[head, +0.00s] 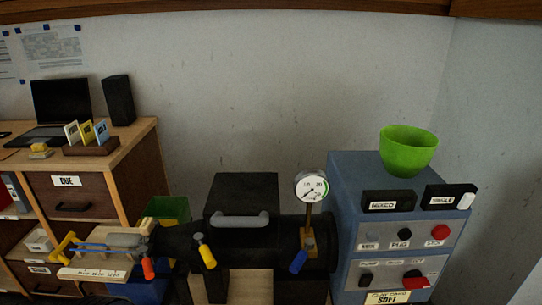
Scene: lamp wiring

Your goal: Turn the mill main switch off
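The mill is a black horizontal barrel (265,240) with a dark hopper box (241,192) on top. A blue-grey control cabinet (343,215) stands at its right end. The cabinet front has a knob labelled PUG (405,234), a red button (440,231), and a lower row with a red knob (415,280). Two black boxes sit near its top edge; the right one (450,196) has a pale button or rocker at its end. The small labels are too blurred to tell which control is the main switch or how it is set. Neither gripper shows.
A green bowl (408,150) sits on the cabinet. A pressure gauge (312,187) rises from the barrel. Levers with yellow (206,254), blue (298,262) and orange (148,268) grips stick out in front. A desk with a laptop (62,101) stands at the left.

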